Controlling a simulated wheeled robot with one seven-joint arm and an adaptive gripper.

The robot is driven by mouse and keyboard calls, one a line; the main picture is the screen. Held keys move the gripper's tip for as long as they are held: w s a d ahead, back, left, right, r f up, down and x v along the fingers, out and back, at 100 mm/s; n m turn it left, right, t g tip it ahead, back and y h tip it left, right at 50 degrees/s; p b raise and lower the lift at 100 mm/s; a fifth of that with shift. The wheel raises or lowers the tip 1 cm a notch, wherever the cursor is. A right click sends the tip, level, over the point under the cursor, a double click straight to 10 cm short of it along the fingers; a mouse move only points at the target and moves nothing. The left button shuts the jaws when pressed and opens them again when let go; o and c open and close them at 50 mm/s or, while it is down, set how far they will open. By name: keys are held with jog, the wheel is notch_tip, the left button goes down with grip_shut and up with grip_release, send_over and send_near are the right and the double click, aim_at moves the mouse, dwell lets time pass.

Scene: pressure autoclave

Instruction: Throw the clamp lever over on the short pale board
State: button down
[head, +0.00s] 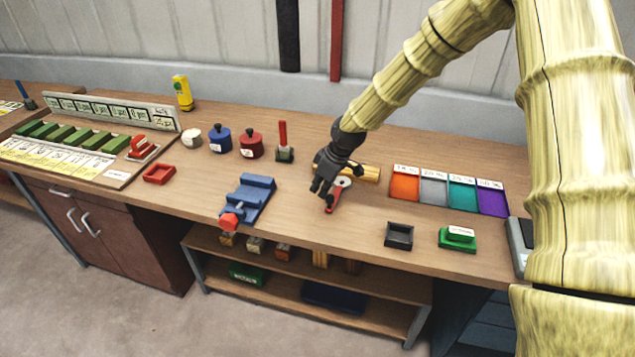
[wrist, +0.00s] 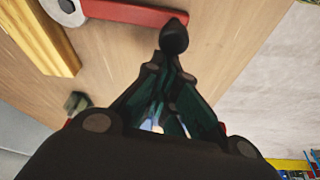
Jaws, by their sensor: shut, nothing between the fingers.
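The short pale board (head: 366,172) lies on the bench near its middle, partly hidden behind my gripper; its edge also shows at upper left in the wrist view (wrist: 35,45). A red lever (head: 333,202) with a pale round hub (head: 343,181) lies beside the board, pointing toward the bench front. In the wrist view the red lever (wrist: 135,12) runs right from the grey-white hub (wrist: 64,12). My gripper (head: 317,192) is shut and empty, just left of the lever. In the wrist view its joined fingertips (wrist: 174,38) overlap the lever's free end; I cannot tell whether they touch.
A blue vice (head: 252,195) with a red knob stands left of my gripper. An upright red-handled lever (head: 283,137) on a dark base stands behind. Coloured trays (head: 435,190), a black tray (head: 399,235) and a green block (head: 458,238) are to the right.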

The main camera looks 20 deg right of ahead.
jog(key=shift+s+d, duration=0.5)
jog(key=shift+s, duration=0.15)
jog(key=shift+f, duration=0.1)
jog(key=w+a, duration=0.3)
jog(key=shift+r, duration=0.3)
jog(key=b+v, duration=0.2)
jog(key=v, duration=0.8)
jog(key=shift+d+f, duration=0.1)
dwell(0.5)
